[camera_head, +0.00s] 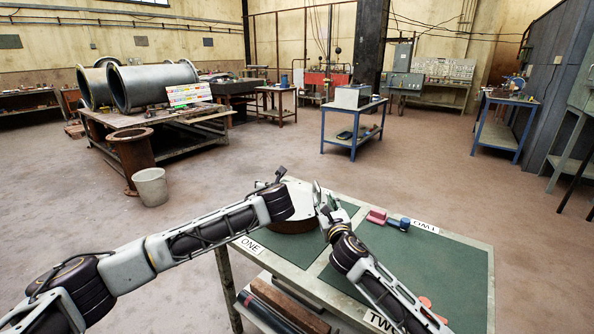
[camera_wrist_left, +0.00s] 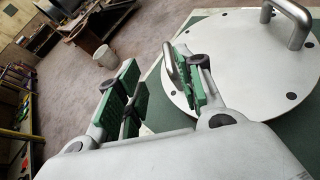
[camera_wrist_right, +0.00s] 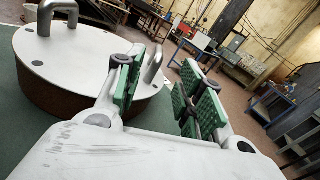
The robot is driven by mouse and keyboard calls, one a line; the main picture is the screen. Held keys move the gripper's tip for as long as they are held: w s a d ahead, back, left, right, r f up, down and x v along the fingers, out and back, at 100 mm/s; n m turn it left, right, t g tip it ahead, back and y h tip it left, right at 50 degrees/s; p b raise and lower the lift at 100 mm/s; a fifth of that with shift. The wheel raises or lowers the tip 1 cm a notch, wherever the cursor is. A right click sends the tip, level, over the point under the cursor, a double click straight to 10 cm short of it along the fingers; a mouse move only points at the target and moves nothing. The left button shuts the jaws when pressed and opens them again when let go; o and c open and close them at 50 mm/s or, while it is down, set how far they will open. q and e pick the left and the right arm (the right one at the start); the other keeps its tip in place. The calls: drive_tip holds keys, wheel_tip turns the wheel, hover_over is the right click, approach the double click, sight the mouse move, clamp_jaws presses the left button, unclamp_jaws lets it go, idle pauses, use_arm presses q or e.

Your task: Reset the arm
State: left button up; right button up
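A round pale metal lid (camera_head: 301,203) with dark holes and two upright handles sits on a brown cylinder (camera_head: 293,227) on the green-topped table. My left gripper (camera_head: 277,181) is at the lid's left edge; in the left wrist view its green-padded fingers (camera_wrist_left: 160,88) are spread apart and empty. A lid handle (camera_wrist_left: 172,66) is close to one finger. My right gripper (camera_head: 325,197) is at the lid's right edge; in the right wrist view its fingers (camera_wrist_right: 160,92) are also apart, with a handle (camera_wrist_right: 153,66) close to one finger. Contact with the handles cannot be told.
The table (camera_head: 443,262) has labels reading ONE and TWO. A pink block (camera_head: 377,215) and a blue piece (camera_head: 399,223) lie behind my right arm. Orange pieces (camera_head: 425,302) lie near the front. A grey bucket (camera_head: 151,187) stands on the floor at left. Open floor surrounds the table.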

wheel_tip(320, 180, up, 9)
drive_tip(key=p, duration=0.8)
drive_tip(key=shift+p, duration=0.35)
drive_tip(key=shift+r+p, duration=0.35)
drive_tip(key=shift+p, duration=0.1)
